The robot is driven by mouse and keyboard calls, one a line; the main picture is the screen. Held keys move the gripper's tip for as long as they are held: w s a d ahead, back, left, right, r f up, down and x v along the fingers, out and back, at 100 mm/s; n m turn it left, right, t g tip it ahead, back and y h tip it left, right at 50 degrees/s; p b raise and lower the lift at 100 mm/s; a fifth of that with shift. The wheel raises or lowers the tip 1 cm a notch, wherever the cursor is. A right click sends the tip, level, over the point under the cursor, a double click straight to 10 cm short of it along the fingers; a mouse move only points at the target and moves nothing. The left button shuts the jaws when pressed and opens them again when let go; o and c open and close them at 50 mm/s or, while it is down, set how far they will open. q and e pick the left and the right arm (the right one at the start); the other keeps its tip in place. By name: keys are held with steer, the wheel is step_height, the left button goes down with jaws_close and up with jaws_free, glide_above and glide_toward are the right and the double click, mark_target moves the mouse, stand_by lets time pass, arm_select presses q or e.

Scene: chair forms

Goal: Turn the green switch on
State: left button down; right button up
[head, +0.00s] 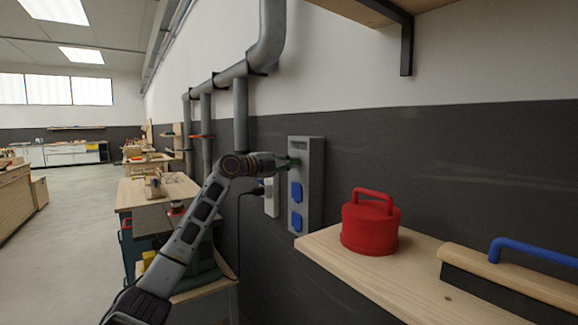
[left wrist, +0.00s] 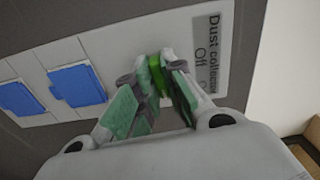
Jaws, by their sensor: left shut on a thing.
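The green switch (left wrist: 156,76) is on the face of a grey wall box (head: 315,180), beside a label plate (left wrist: 210,55) that reads "Dust collector" and "Off". In the left wrist view my left gripper (left wrist: 160,85) has its fingertips closed around the switch. In the head view the left arm reaches in from the left, and its gripper (head: 290,162) meets the upper part of the box. The switch is mostly hidden by the fingers. I cannot tell its exact position. My right gripper does not show.
Two blue socket covers (head: 296,205) sit below the switch on the box. A wooden shelf (head: 415,270) at the right holds a red lidded can (head: 370,228) and a blue-handled tool (head: 530,255). Grey pipes (head: 240,100) run along the wall. Workbenches stand at the left.

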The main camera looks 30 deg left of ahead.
arm_select(q)
steer(key=shift+r+m, duration=0.1)
steer(key=shift+m, duration=0.4)
steer(key=c, duration=1.5)
jaws_free()
steer(key=shift+w, duration=0.15)
steer(key=v, duration=1.2)
steer(key=shift+d, duration=0.1)
